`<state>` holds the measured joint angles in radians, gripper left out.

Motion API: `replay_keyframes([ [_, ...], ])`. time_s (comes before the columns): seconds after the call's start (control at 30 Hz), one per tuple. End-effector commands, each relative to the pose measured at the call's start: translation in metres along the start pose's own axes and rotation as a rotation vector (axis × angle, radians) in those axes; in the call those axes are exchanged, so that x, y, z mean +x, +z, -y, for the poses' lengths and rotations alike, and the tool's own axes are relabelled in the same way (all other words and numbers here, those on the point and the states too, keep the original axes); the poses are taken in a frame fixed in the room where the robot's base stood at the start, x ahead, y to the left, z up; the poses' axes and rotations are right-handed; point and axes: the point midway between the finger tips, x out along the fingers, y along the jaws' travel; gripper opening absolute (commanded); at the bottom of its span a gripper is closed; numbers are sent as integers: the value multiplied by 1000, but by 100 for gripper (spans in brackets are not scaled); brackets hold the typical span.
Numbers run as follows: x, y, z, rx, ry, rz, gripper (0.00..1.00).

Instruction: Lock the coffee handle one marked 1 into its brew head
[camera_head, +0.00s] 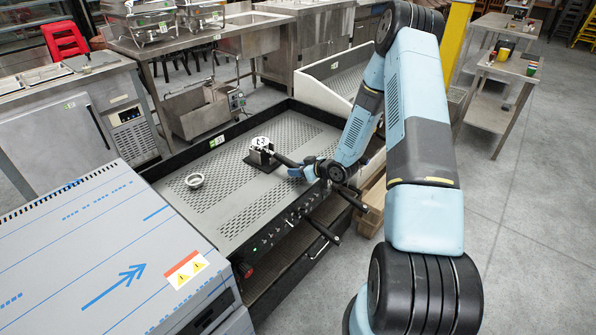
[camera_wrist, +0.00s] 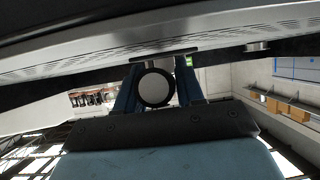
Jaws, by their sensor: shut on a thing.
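A coffee handle (camera_head: 284,160) with a black grip and a pale metal head lies at a small black stand (camera_head: 262,160) on the perforated machine top. My gripper (camera_head: 304,171) is at the outer end of its grip. In the wrist view my two fingers (camera_wrist: 157,80) stand either side of the round grip end (camera_wrist: 156,88), pale with a dark rim. The number on the handle cannot be read. The coffee machine (camera_head: 250,208) has other black handles (camera_head: 322,228) sticking out at its front. The brew heads are hidden below the machine's top.
A small white ring-shaped thing (camera_head: 194,180) lies on the machine top. A steel appliance with a blue arrow (camera_head: 110,255) stands at the near left. A steel counter (camera_head: 255,28) is behind. Open grey floor (camera_head: 530,210) lies to the right.

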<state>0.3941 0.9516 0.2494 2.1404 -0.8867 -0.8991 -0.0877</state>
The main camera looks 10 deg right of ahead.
Motion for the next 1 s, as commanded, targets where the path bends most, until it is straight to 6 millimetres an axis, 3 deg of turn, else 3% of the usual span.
replay_keyframes([
  [1.0, -11, -24, 0, -1, 0, -3, 0],
])
